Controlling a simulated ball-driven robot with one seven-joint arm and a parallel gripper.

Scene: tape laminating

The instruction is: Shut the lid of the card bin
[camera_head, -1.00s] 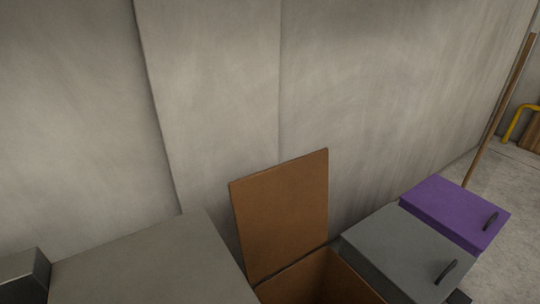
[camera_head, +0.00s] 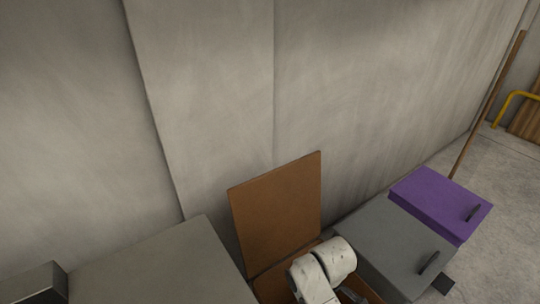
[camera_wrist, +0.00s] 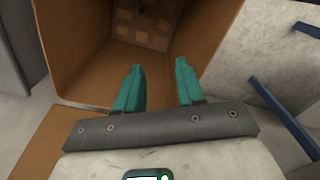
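The card bin (camera_head: 268,288) is brown and open-topped. Its brown lid (camera_head: 277,210) stands raised at the back, near the wall. My white arm end reaches over the bin's opening in the head view and hides much of it; my fingertips cannot be made out there. In the wrist view my gripper (camera_wrist: 159,78) is open, its two teal fingers apart with nothing between them. It points into the mouth of the brown bin (camera_wrist: 75,40), where several card pieces (camera_wrist: 145,30) lie at the bottom. The fingers do not appear to hold the lid.
A grey-lidded bin (camera_head: 385,240) with a dark handle stands right of the card bin, and a purple-lidded bin (camera_head: 440,200) beyond it. A grey flat-topped unit (camera_head: 160,265) is at left. A concrete wall (camera_head: 370,90) runs behind. Open floor (camera_head: 505,190) shows at right.

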